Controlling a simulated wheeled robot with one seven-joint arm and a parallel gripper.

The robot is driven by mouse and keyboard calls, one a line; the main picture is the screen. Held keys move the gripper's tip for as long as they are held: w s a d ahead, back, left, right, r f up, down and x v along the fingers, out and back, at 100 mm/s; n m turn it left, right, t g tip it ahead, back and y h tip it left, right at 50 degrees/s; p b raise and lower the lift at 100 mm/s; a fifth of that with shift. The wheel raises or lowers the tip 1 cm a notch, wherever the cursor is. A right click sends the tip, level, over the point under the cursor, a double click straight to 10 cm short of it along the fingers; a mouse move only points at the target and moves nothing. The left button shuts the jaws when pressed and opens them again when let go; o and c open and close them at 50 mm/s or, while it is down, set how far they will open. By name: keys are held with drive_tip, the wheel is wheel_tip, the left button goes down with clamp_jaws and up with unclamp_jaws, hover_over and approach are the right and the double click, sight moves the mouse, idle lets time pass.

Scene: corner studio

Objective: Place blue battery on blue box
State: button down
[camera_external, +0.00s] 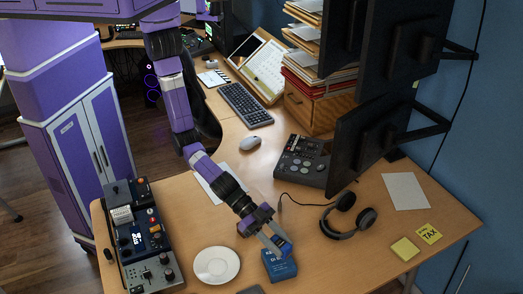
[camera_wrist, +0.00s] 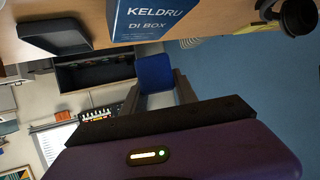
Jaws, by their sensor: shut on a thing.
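The blue box (camera_external: 280,268) stands on the desk near its front edge. In the wrist view the blue box (camera_wrist: 165,22) shows the words "KELDRU DI BOX" at the top. My gripper (camera_external: 276,241) is just above the box in the external view. In the wrist view my gripper (camera_wrist: 156,85) is shut on the blue battery (camera_wrist: 155,72), seen as a small blue block between the two fingers. The battery (camera_external: 286,249) appears at or just over the box's top in the external view; I cannot tell whether they touch.
A white saucer (camera_external: 217,265) lies left of the box. An audio mixer (camera_external: 146,245) stands further left. Headphones (camera_external: 349,215) and a yellow note pad (camera_external: 405,249) lie to the right. A monitor (camera_external: 370,140) overhangs the desk. Bare desk lies right of the box.

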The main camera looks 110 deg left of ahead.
drive_tip(key=shift+f, duration=2)
drive_tip(key=shift+f+b, duration=0.1)
drive_tip(key=shift+b, duration=0.2)
drive_tip(key=c, duration=1)
unclamp_jaws()
drive_tip(key=shift+o, duration=0.2)
